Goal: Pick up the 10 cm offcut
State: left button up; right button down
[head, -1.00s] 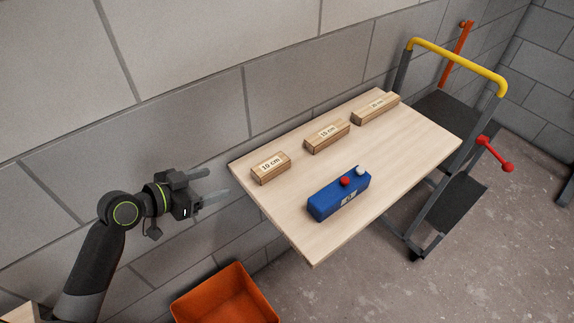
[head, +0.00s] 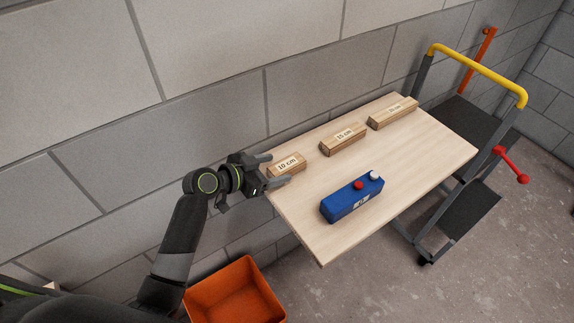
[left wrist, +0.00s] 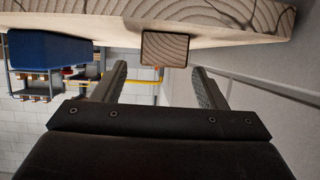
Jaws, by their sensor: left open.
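The 10 cm offcut (head: 290,162) is a short wooden block, labelled on top, lying at the left end of the pale wooden tabletop (head: 325,225). My left gripper (head: 279,168) is open at its near end, one finger toward the wall side and one toward the front. In the left wrist view the offcut's end face (left wrist: 165,49) shows between the two open fingers (left wrist: 159,78), with gaps on both sides. I cannot tell whether the fingertips overlap its sides. My right gripper is not in view.
A 15 cm block (head: 343,139) and a longer block (head: 392,112) lie farther along the table. A blue box (head: 351,198) with a red and a white knob stands in front. An orange bin (head: 235,295) is below, and a trolley (head: 480,70) stands behind. A block wall runs alongside.

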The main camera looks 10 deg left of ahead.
aim_at(282, 166)
pick_arm(q)
jog(key=shift+p+x, duration=0.75)
jog(key=shift+x, duration=1.55)
jog(key=shift+w+d+f, duration=0.15)
jog(key=shift+w+f, duration=0.15)
jog(key=shift+c, duration=0.4)
jog(key=c, duration=1)
